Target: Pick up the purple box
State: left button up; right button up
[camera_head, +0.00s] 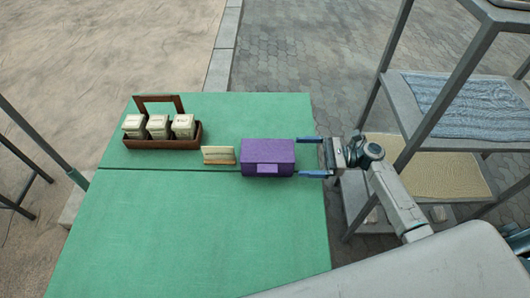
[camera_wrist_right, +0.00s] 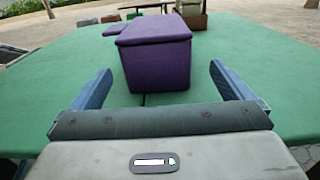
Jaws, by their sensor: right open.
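The purple box (camera_head: 267,157) sits upright and closed on the green table, near its right edge in the head view. A lighter purple patch shows on its front side. My right gripper (camera_head: 312,157) is open at the right of the box, with its blue fingers pointing at the box's right end. In the right wrist view the purple box (camera_wrist_right: 155,55) stands ahead, between and beyond the two open fingers of the gripper (camera_wrist_right: 162,88). The fingers appear apart from the box. My left gripper is not in view.
A brown wooden carrier (camera_head: 165,142) with three cream jars stands at the back left of the green table (camera_head: 190,230). A small cream card (camera_head: 218,155) stands just left of the box. A grey metal shelf (camera_head: 400,110) stands right of the table, near my right arm. The table's front is clear.

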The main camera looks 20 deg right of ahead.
aim_at(276, 156)
jog(key=x, duration=0.3)
jog(key=shift+s+a+r, duration=0.25)
jog(key=shift+a, duration=0.1)
jog(key=shift+w+a, duration=0.2)
jog(key=p+x, duration=0.1)
jog(key=x, duration=0.4)
jog(key=shift+a+f, duration=0.1)
jog(key=shift+f, duration=0.05)
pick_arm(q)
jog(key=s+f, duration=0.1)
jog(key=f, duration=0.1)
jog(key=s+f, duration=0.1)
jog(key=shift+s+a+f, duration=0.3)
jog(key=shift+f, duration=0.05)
pick_arm(e)
jog(key=shift+c, duration=0.2)
jog(key=c, duration=1.1)
